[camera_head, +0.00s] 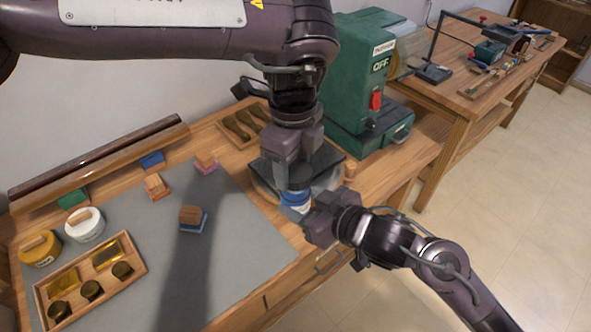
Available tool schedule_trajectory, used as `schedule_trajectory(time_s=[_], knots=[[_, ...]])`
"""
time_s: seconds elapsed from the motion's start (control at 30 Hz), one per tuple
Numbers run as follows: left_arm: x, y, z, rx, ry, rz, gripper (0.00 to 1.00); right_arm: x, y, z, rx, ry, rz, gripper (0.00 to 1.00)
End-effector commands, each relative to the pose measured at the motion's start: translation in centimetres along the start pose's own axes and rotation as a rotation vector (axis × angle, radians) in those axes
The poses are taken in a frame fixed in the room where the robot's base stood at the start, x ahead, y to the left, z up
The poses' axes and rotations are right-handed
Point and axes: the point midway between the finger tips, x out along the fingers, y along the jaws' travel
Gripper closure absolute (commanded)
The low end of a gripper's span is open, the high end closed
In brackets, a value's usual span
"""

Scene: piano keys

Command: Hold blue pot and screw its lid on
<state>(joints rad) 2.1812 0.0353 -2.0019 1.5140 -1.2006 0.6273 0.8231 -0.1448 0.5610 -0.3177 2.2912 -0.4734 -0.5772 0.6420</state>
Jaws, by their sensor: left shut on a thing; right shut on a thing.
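The blue pot (297,211) stands at the right edge of the grey mat, with a blue band on top and a pale side below. My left gripper (293,187) points straight down onto its top and is shut at the lid, which the fingers mostly hide. My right gripper (312,218) comes in from the right, lower down, and is shut on the pot's side. I cannot tell how the lid sits on the rim.
A yellow pot (40,250) and a white pot (84,227) stand at the left. A wooden tray (112,288) holds cups and gold sheets. Several wooden-handled blocks (192,220) lie on the mat (240,262). A green machine (355,75) stands behind my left gripper.

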Motion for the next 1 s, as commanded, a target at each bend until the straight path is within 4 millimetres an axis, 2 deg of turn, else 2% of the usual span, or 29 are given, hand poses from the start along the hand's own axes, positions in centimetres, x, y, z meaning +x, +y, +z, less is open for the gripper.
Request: schedule_trajectory(time_s=[0.23,0.53,1.0], knots=[[0.2,0.0,0.0,0.001,0.001,0.001,0.68,0.0,0.0,-0.1,0.000,0.002,0.000,0.89],[1.8,0.0,-0.1,0.002,0.002,0.002,0.68,0.0,0.0,-0.1,0.000,0.002,0.000,0.89],[1.8,0.0,0.0,0.002,0.001,0.001,0.68,0.0,0.0,-0.1,0.000,0.002,0.000,0.89]])
